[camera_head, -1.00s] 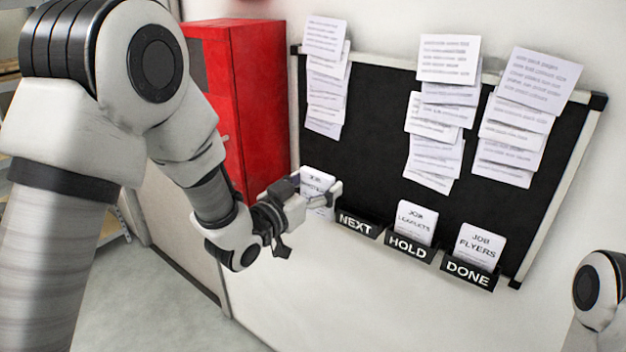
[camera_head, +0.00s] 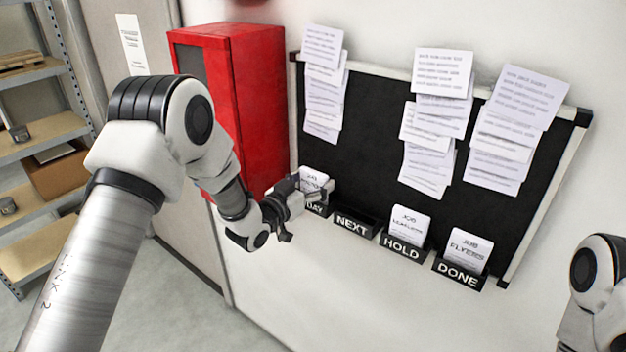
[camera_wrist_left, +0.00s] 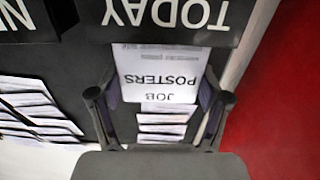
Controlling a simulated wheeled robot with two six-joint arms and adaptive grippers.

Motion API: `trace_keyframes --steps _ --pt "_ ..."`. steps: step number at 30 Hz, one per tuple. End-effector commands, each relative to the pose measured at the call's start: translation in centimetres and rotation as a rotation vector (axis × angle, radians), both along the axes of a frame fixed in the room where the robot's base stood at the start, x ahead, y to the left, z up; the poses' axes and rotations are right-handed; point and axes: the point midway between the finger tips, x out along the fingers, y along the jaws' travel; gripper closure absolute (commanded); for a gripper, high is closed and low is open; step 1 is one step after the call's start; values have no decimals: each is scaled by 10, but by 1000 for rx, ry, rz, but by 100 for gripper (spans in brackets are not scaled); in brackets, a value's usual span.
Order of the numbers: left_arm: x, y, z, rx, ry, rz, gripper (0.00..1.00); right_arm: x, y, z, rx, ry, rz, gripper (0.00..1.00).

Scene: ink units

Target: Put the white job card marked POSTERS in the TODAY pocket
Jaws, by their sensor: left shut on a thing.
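The white card marked JOB POSTERS (camera_wrist_left: 160,78) appears upside down in the left wrist view, between the two fingers of my left gripper (camera_wrist_left: 159,97). Its lower end meets the rim of the black TODAY pocket (camera_wrist_left: 165,33); I cannot tell how deep it sits. In the head view my left gripper (camera_head: 300,205) is shut on the card (camera_head: 313,180) at the board's lower left. It partly covers the TODAY label (camera_head: 317,211). My right gripper is out of view; only part of the right arm shows.
The NEXT pocket (camera_head: 354,226) beside it is empty. The HOLD pocket (camera_head: 402,248) and DONE pocket (camera_head: 458,273) hold other job cards. Paper sheets (camera_head: 324,85) hang on the black board (camera_head: 380,130). A red cabinet (camera_head: 262,110) stands close left; shelving (camera_head: 40,140) is farther left.

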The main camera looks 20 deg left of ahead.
Motion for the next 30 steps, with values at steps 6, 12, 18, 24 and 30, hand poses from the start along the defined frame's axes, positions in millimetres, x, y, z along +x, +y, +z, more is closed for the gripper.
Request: trace_keyframes --steps 6,12,18,24,30 --pt "0 0 -2 0 0 0 0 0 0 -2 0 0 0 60" --pt "0 0 -2 0 0 0 0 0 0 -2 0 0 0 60" --pt "-6 3 0 -1 1 2 0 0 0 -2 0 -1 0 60" --pt "-50 19 -3 -4 3 3 0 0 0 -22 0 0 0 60" --pt "-96 36 -1 -6 1 3 0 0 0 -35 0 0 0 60"
